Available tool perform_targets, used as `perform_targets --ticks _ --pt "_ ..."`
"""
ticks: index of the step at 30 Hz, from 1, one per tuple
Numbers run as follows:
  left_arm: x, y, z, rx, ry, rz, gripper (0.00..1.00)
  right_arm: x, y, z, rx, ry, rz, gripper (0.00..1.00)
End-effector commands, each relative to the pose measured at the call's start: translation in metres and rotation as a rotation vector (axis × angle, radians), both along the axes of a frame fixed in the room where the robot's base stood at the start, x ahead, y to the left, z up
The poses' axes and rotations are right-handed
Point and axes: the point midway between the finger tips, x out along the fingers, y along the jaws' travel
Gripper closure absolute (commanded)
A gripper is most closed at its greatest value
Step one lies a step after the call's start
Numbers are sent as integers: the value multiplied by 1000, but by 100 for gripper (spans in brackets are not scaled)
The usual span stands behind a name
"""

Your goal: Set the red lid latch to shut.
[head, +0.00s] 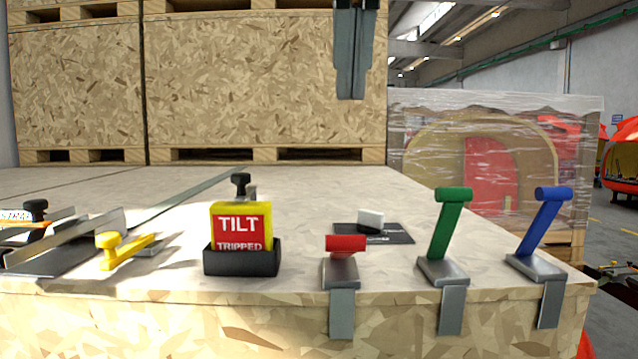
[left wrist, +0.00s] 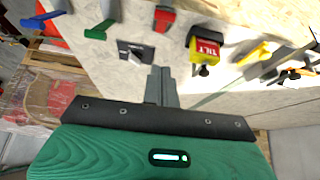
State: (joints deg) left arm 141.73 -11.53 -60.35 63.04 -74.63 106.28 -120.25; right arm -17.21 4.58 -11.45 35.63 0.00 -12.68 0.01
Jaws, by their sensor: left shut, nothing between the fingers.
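The red lid latch (head: 345,243) is at the front edge of the wooden crate top, on a grey metal base with a strap over the edge. Its red crossbar sits low, just above the base. Its stem is foreshortened, so I cannot tell which way it leans. It also shows at the top of the left wrist view (left wrist: 163,18). My left gripper (head: 350,97) points down, shut and empty, high above and behind the latch, apart from it. Its fingers also show in the left wrist view (left wrist: 161,72). My right gripper is in neither view.
A green lever (head: 449,225) and a blue lever (head: 540,225) stand raised to the right. A white knob (head: 371,219) on a dark plate is behind the latch. Left are a yellow-red tilt box (head: 240,232) and a yellow handle (head: 125,247). Large crates (head: 240,80) stand behind.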

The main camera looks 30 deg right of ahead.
Motion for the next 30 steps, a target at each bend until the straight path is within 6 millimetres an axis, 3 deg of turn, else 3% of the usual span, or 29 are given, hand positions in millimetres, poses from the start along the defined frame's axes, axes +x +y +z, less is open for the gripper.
perform_targets --ticks 8,19,30 --pt "7 -6 -17 21 -7 -32 100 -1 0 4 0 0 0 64" --pt "41 -27 -84 20 -5 -31 100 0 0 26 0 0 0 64" --pt "33 -22 -120 18 -9 -29 100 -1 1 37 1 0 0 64"
